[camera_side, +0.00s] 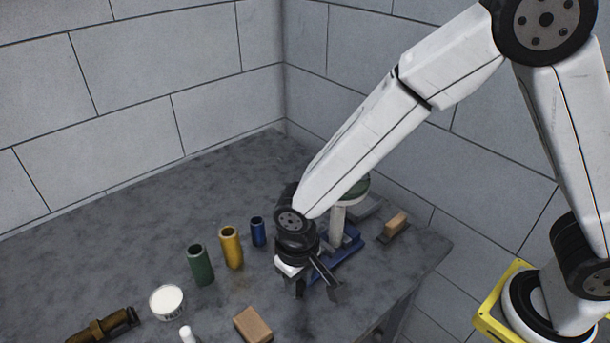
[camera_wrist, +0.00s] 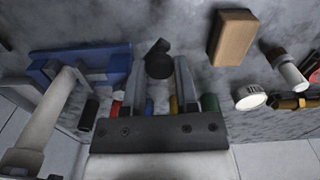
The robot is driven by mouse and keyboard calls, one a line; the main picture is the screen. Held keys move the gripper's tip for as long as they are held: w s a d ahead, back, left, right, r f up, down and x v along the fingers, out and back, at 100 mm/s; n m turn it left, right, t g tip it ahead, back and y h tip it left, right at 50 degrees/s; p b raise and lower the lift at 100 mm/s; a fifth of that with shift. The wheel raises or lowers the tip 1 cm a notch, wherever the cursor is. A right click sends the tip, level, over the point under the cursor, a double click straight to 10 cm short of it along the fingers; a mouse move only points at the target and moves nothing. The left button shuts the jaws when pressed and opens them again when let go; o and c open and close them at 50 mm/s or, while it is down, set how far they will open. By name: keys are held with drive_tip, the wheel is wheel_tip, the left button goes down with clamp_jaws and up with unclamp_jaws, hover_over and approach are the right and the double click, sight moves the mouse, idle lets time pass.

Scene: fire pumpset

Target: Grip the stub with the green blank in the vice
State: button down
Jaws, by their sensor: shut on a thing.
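The blue vice (camera_side: 347,246) stands near the right end of the bench; it also shows in the wrist view (camera_wrist: 112,66). The pale stub (camera_side: 337,228) stands upright at the vice, and in the wrist view it crosses the left side (camera_wrist: 48,115). The green blank (camera_side: 356,189) is on top of the stub, partly hidden behind my arm. My gripper (camera_side: 318,288) points down at the front end of the vice. In the wrist view its fingers (camera_wrist: 159,66) are shut on a dark knob-like vice handle (camera_wrist: 158,58). Whether the vice jaws touch the stub cannot be told.
Green (camera_side: 200,265), yellow (camera_side: 231,248) and blue (camera_side: 258,232) sleeves stand left of the gripper. A white tub (camera_side: 167,302), a brass nozzle (camera_side: 98,328) and a wooden block (camera_side: 252,325) are nearer the front. A brush (camera_side: 395,226) lies right of the vice.

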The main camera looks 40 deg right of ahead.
drive_tip(key=shift+w+a+m, duration=0.8)
drive_tip(key=shift+m, duration=0.3)
drive_tip(key=shift+c, duration=1.8)
unclamp_jaws()
drive_tip(key=shift+r, duration=0.1)
wheel_tip(320, 180, up, 8)
drive_tip(key=shift+f, duration=0.2)
drive_tip(key=shift+d, duration=0.15)
